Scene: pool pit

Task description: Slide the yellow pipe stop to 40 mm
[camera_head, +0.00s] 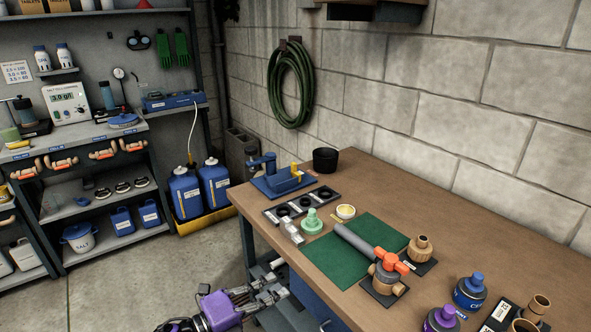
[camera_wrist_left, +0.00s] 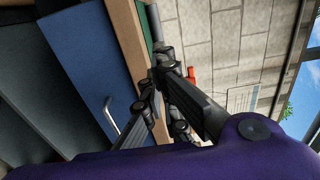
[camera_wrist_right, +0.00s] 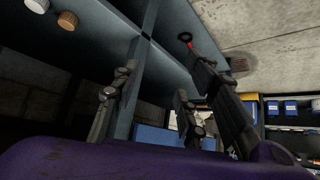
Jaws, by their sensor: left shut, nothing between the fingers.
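The yellow pipe stop (camera_head: 295,170) stands upright on a blue bench fixture (camera_head: 272,186) at the far left corner of the workbench. Its scale is too small to read. A grey pipe (camera_head: 354,242) lies on the green mat, apart from the fixture. My left gripper (camera_head: 283,280) is shut and empty in front of the bench's front edge, well short of the stop. Its fingers also show in the left wrist view (camera_wrist_left: 156,78). My right gripper (camera_wrist_right: 160,80) shows only in its wrist view, with fingers apart and nothing between them.
A black cup (camera_head: 325,160) stands behind the fixture. The bench's back right is clear.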

